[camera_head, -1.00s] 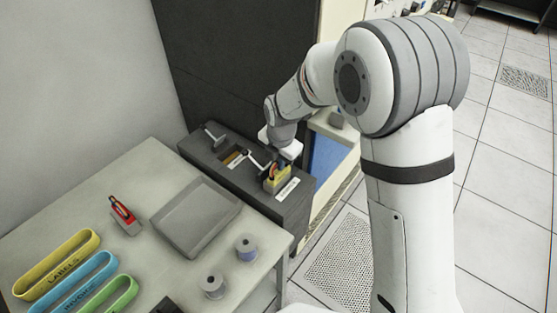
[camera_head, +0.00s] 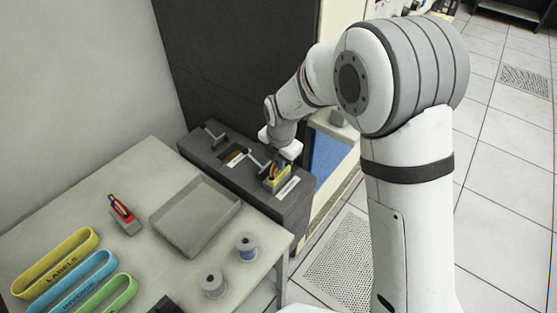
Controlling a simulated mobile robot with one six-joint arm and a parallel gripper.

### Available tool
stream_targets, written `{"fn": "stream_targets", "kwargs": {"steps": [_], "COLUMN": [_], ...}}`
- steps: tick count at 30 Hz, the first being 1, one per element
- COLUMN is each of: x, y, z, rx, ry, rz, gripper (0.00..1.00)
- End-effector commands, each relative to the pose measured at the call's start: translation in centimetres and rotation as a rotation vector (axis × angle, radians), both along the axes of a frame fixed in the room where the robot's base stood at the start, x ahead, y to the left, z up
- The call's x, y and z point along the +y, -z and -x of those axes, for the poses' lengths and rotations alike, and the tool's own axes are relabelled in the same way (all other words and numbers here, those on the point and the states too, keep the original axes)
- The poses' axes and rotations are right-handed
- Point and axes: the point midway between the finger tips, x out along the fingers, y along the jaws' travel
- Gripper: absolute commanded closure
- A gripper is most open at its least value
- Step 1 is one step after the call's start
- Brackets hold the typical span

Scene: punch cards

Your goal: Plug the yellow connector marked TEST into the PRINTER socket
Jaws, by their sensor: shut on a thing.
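The yellow connector (camera_head: 277,182) is at the right part of the dark socket unit's top, next to a white label strip. My gripper (camera_head: 276,163) is shut on the yellow connector from above and behind. Coloured wires show between the connector and my gripper. The marking on the connector is too small to read. I cannot tell whether it is seated in a socket or just above it. The dark socket unit (camera_head: 212,158) has lever handles, an open slot with brown inside, and small white labels that I cannot read.
A pale table holds a grey tray (camera_head: 196,217), a red connector (camera_head: 121,209) in a grey holder, two spools (camera_head: 246,247), and yellow, blue and green bands (camera_head: 57,262) at the front left. A dark cabinet (camera_head: 240,60) stands behind the unit. The tray is empty.

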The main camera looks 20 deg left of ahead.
Motion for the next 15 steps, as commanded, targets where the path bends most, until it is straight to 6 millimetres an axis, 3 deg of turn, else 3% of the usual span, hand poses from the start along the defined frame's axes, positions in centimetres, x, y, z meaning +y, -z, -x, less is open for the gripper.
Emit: {"fn": "stream_targets", "kwargs": {"steps": [15], "x": [0.03], "y": [1.06], "z": [-0.01], "rx": [0.000], "ry": [0.000], "rz": [-0.001], "gripper": [1.00]}}
